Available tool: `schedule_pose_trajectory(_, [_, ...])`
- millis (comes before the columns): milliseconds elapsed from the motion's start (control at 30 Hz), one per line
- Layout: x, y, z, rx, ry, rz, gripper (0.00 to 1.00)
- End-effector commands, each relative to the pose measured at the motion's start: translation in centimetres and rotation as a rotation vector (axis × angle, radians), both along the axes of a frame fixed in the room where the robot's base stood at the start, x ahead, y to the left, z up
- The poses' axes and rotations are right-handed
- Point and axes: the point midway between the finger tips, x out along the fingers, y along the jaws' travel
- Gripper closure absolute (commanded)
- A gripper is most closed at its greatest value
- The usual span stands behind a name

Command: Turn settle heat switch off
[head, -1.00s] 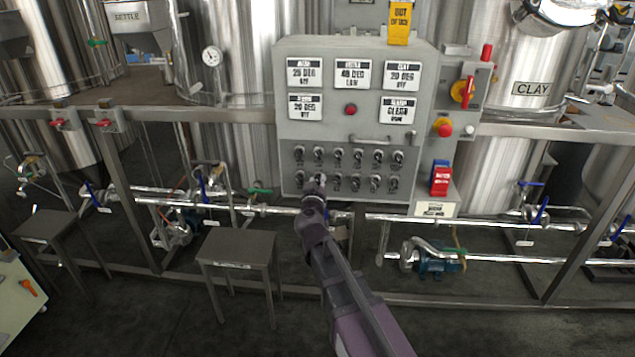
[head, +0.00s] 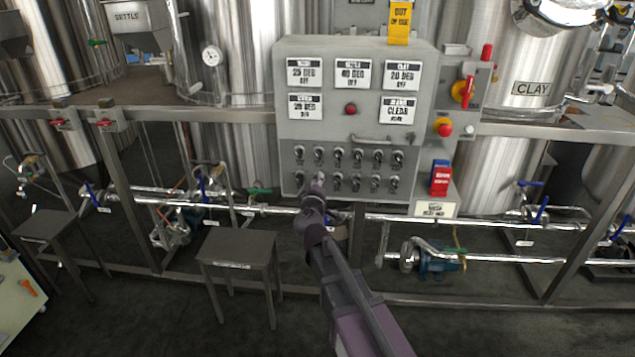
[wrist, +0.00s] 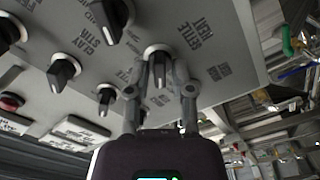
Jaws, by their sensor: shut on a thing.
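The grey control panel (head: 355,125) stands ahead in the head view, with two rows of black rotary switches low on its face. My gripper (head: 317,187) is at the second switch from the left in the lower row. In the wrist view my gripper (wrist: 160,82) has its two fingers on either side of a black switch knob (wrist: 158,66) and is shut on it. The held knob's own label is too blurred to read. The upper middle display (head: 352,74) reads like "40 DEG OFF".
Other switch knobs (wrist: 110,18) sit close to my fingers. A bar handle (head: 383,138) and a red button (head: 350,109) are higher on the panel. Pipes (head: 250,209) run just below it. A grey stool (head: 237,246) stands at lower left.

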Motion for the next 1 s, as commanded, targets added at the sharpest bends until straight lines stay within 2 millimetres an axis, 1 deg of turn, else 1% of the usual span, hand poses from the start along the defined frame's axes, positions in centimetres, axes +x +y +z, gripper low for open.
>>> schedule_pose_trajectory(100, [0.01, -0.08, -0.01, -0.054, 0.002, -0.002, 1.00])
schedule_pose_trajectory(267, [0.02, -0.10, -0.02, -0.097, 0.003, -0.004, 1.00])
schedule_pose_trajectory(700, [-0.01, -0.04, -0.01, -0.108, 0.004, -0.004, 1.00])
schedule_pose_trajectory(733, [0.00, -0.04, -0.01, -0.107, 0.004, -0.004, 0.61])
schedule_pose_trajectory(767, [-0.01, -0.02, -0.02, -0.107, 0.004, -0.004, 0.52])
schedule_pose_trajectory(1000, [-0.02, 0.04, -0.02, -0.107, 0.003, -0.001, 0.51])
